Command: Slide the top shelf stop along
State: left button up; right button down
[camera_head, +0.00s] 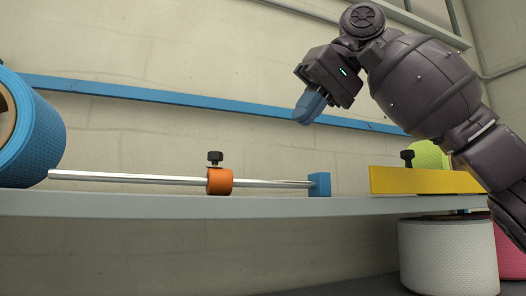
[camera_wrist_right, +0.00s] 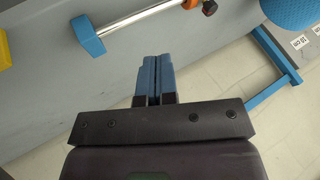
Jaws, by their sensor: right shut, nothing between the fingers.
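The shelf stop is an orange collar (camera_head: 219,181) with a black knob (camera_head: 215,157) on top, threaded on a silver rod (camera_head: 120,178) above the top shelf (camera_head: 130,204). A blue block (camera_head: 319,184) holds the rod's right end. In the right wrist view the orange collar (camera_wrist_right: 191,4) shows at the top edge, partly cut off. My right gripper (camera_head: 309,107) is above and to the right of the collar, apart from it. Its blue fingers (camera_wrist_right: 158,78) are closed together and empty. My left gripper is not in view.
A blue roll (camera_head: 40,140) stands at the rod's left end. A yellow bar (camera_head: 425,180) with a black knob lies along the shelf at right, with a yellow-green roll (camera_head: 430,155) behind. White (camera_head: 445,255) and pink rolls sit below. A blue rail (camera_head: 200,102) crosses behind.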

send_near(240, 180)
jog(key=w+f, duration=0.2)
jog(key=f, duration=0.1)
jog(key=w+f, duration=0.1)
jog(key=shift+w+a+f, duration=0.1)
jog(key=shift+a+f, duration=0.1)
jog(key=shift+a, duration=0.1)
jog(key=a, duration=0.1)
jog(key=a+p, duration=0.1)
jog(key=a, duration=0.1)
jog(key=shift+s+f, duration=0.15)
jog(key=shift+s, duration=0.2)
jog(key=shift+s+a, duration=0.2)
jog(key=shift+a, duration=0.35)
jog(key=shift+s, duration=0.1)
